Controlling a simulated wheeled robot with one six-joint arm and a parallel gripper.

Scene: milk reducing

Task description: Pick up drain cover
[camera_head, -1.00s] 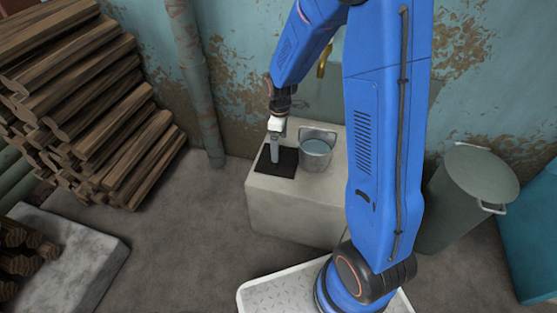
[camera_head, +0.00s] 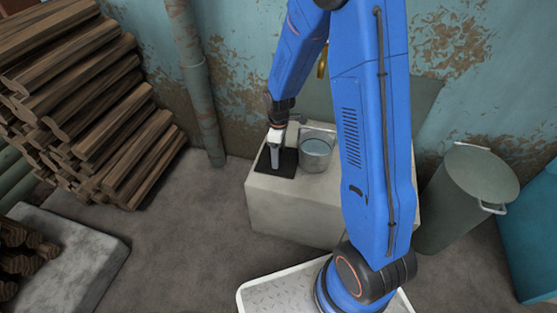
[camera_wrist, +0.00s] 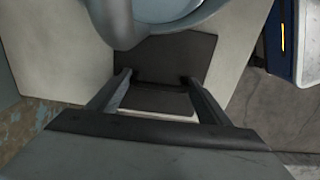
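A dark flat square plate, which looks like the drain cover (camera_head: 290,167), lies on top of the pale stone block (camera_head: 290,209), left of the metal bucket. It also shows in the wrist view (camera_wrist: 170,52), beyond my fingers. My gripper (camera_head: 275,166) points down over the plate and hides part of it. In the wrist view my two fingers (camera_wrist: 155,79) are spread apart, with a dark strip and a pale patch showing between them. I cannot tell whether the fingertips touch the plate.
A metal bucket (camera_head: 316,151) with pale blue liquid stands close to the right of the plate. A brass tap (camera_head: 322,65) is on the wall behind. A lidded green bin (camera_head: 462,205) is at right, stacked logs (camera_head: 90,110) at left.

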